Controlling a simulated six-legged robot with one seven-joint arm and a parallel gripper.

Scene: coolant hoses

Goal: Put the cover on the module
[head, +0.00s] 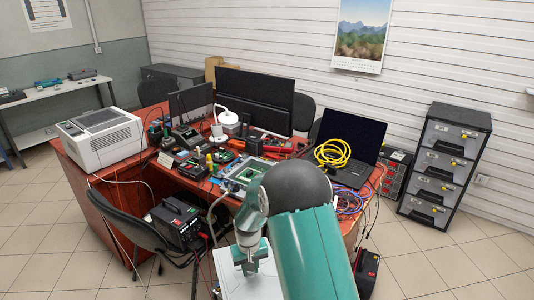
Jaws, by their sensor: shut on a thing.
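My gripper (248,264) is low in the middle of the head view, in front of the desk. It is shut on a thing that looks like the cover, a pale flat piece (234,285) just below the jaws. The bottom edge of the picture and my arm hide part of this piece. A pale tray-like unit with a green circuit board (240,178) lies on the desk behind my wrist. It may be the module, but I cannot tell for sure. The held piece is apart from it, nearer the camera.
The red-brown desk (190,183) is crowded with tools, monitors (255,97), a laptop (349,145), a yellow hose coil (332,153) and a white printer (101,137). A black chair (135,232) stands in front. A drawer cabinet (445,163) stands right. Tiled floor is free at lower right.

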